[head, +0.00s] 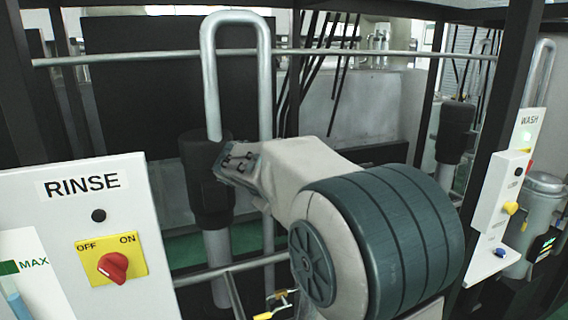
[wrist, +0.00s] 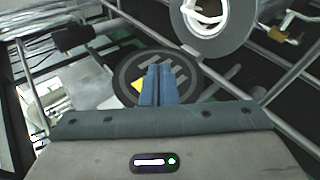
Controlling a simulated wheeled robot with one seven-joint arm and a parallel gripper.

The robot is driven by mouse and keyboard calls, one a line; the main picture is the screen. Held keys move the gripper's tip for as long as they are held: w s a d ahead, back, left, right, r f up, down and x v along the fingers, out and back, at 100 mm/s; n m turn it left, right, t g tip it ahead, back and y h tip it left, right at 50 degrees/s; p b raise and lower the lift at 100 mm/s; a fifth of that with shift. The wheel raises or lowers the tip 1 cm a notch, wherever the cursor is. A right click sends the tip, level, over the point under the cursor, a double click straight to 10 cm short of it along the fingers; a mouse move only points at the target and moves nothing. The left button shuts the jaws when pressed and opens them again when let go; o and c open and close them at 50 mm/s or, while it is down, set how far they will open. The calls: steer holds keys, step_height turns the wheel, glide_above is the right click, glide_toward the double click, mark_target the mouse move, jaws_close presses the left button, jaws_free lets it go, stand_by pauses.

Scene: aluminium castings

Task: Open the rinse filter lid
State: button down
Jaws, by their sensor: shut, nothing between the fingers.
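My gripper (wrist: 157,70) shows in the wrist view with its two blue fingers together and nothing between them. Behind the fingertips is a dark round disc (wrist: 128,72) with a lighter ring and bars on its face. It may be the rinse filter lid; I cannot tell whether the fingers touch it. Above right is a grey round ring (wrist: 236,40) with a white inside, perhaps the filter housing. In the head view my arm covers the middle, and only the gripper's body (head: 240,162) shows, beside a dark cylinder; no lid can be made out there.
The white RINSE panel (head: 110,235) with its red switch (head: 113,266) stands at left. A dark cylinder (head: 207,180) on a looped pipe (head: 211,80) is close to my gripper. The WASH panel (head: 500,210) is at right. Rails and pipes crowd the space.

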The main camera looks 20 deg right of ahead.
steer(key=w+a+r+n+t+h+b, duration=0.15)
steer(key=w+h, duration=0.25)
steer(key=w, duration=0.5)
steer(key=w+r+t+h, duration=0.1)
steer(key=w+r+h, duration=0.15)
steer(key=w, duration=0.65)
steer(key=shift+h, duration=0.35)
steer(key=p+x, duration=0.1)
steer(key=x, duration=0.2)
steer(key=p+x, duration=0.1)
steer(key=x, duration=0.2)
steer(key=p+x, duration=0.2)
steer(key=x, duration=0.1)
steer(key=shift+w+d+f, duration=0.15)
steer(key=shift+d+f, duration=0.1)
steer(key=shift+f, duration=0.1)
steer(key=s, duration=0.2)
steer(key=shift+s+a+r, duration=0.15)
steer(key=shift+s, duration=0.2)
steer(key=shift+s+p, duration=0.35)
steer(key=shift+s, duration=0.1)
